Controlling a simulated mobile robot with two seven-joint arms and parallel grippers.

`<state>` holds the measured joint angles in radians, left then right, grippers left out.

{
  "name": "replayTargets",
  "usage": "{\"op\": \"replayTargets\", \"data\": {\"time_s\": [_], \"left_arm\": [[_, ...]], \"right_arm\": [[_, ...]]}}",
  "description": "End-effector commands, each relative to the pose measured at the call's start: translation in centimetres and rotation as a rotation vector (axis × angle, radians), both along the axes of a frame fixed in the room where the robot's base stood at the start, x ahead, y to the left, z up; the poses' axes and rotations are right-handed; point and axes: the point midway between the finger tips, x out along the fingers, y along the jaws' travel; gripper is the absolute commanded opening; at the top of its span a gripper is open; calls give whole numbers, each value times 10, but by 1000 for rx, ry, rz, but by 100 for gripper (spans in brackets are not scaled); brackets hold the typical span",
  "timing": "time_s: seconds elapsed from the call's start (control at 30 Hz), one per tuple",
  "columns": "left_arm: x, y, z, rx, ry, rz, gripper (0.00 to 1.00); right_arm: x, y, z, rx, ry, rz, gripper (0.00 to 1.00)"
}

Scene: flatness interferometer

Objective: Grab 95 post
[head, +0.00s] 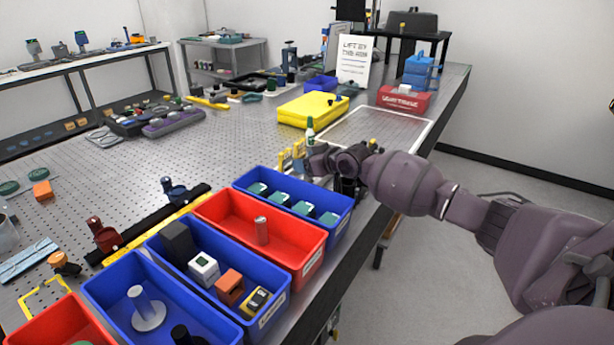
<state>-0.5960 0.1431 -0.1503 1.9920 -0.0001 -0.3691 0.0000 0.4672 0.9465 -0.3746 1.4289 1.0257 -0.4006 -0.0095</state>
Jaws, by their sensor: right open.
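A short grey metal post (262,231) stands upright in the red bin (318,247) in the middle of the bin row. A taller pale post on a round base (147,310) stands in the blue bin (98,283) at the lower left. No readable marking shows which one is the 95 post. My right gripper (291,157) is open, with yellow fingertips, above the far edge of the far blue bin. It is beyond both posts and apart from them; I see nothing between its fingers. My left gripper is out of view.
The far blue bin (345,222) holds several teal-topped pieces. Another blue bin (276,313) holds small blocks. A yellow case (313,107) lies farther back. The perforated table (100,185) has bare room at left.

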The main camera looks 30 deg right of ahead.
Motion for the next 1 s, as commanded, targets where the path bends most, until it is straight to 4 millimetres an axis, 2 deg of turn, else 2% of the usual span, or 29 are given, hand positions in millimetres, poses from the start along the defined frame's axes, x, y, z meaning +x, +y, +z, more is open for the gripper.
{"op": "replayTargets", "data": {"time_s": [0.1, 0.47, 0.83, 1.0], "left_arm": [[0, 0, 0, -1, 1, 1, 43], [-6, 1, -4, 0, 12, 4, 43], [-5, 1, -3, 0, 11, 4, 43], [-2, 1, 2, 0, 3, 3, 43]], "right_arm": [[0, 0, 0, 0, 0, 0, 55], [0, 0, 0, 0, 0, 0, 0], [0, 0, 5, 1, -3, 0, 0], [0, 0, 26, 0, -6, 1, 0]]}}
